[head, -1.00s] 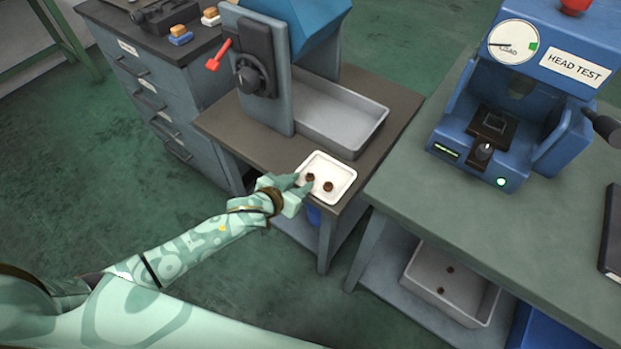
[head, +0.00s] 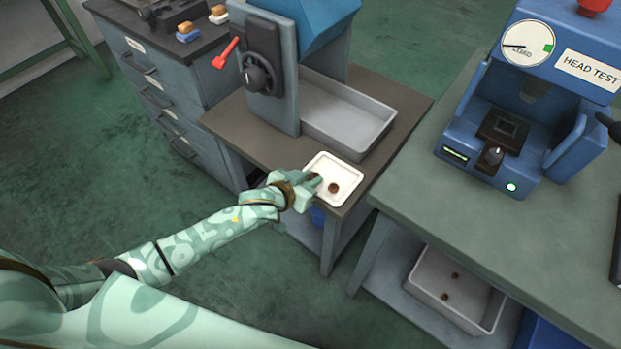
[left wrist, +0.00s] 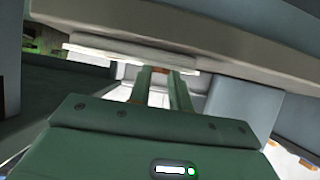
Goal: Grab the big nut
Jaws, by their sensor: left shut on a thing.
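A white tray (head: 345,168) stands on the front corner of the brown-topped bench. One small brown nut (head: 333,188) lies in it, clear of the fingers. My left gripper (head: 315,182) reaches over the tray's left edge and is shut on a second brown nut (head: 316,176), mostly hidden by the fingers. Which of the two is bigger is too small to tell. In the left wrist view my two fingers (left wrist: 163,88) are close together, with a bit of brown between their tips. My right gripper is not in view.
A machine with a black handwheel (head: 259,74) and a grey bin (head: 345,115) stand behind the tray. A blue head test machine (head: 530,100) is on the green bench at right. A lower bin (head: 440,313) holds two brown pieces.

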